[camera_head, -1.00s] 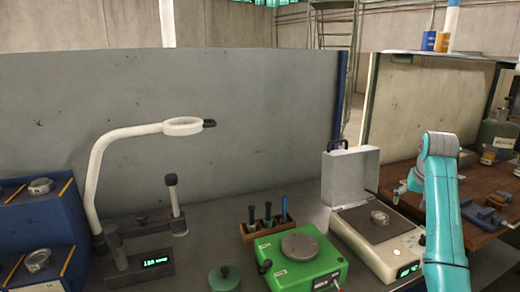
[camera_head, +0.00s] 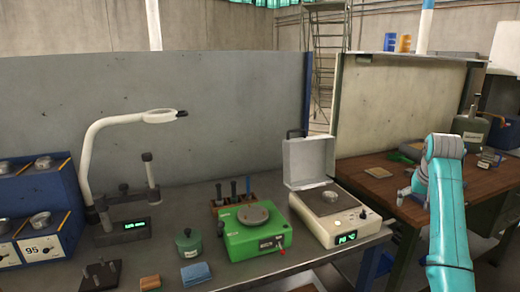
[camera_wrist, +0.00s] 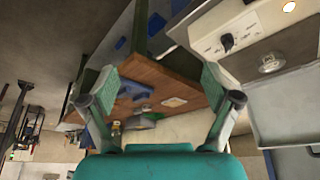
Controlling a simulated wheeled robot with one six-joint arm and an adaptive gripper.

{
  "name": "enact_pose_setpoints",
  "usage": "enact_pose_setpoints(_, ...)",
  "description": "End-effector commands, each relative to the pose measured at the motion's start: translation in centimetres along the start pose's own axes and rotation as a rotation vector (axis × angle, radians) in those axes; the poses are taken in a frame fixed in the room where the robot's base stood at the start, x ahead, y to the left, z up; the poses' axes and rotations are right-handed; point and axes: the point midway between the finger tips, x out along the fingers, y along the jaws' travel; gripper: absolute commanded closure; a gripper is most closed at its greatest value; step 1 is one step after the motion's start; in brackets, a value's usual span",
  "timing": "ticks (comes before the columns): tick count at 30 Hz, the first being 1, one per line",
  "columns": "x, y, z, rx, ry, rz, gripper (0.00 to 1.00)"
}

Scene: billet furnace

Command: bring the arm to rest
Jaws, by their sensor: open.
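My teal arm (camera_head: 447,215) rises at the right of the head view, in front of the wooden bench. My gripper (camera_head: 408,193) shows there as a small grey shape left of the arm's upper joint. In the wrist view my gripper (camera_wrist: 162,92) has its two fingers wide apart, with nothing held between them. The wooden bench top (camera_wrist: 165,88) shows beyond the fingers, apart from them.
A white device with a raised lid (camera_head: 330,215) stands on the grey bench, left of my arm. A green device (camera_head: 255,236), magnifier lamp (camera_head: 110,125) and blue rack (camera_head: 62,190) stand farther left. The wooden bench (camera_head: 365,200) lies behind my gripper.

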Motion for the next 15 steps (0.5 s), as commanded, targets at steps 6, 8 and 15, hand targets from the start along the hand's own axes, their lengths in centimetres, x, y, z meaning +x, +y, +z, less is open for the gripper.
enact_pose_setpoints(6,2.0,-0.5,0.9,-0.007,0.011,-0.003,0.12)
enact_pose_setpoints(8,2.5,-0.6,1.2,-0.009,0.017,-0.004,0.12)
enact_pose_setpoints(15,5.9,-1.5,3.0,-0.023,0.043,-0.011,0.12)
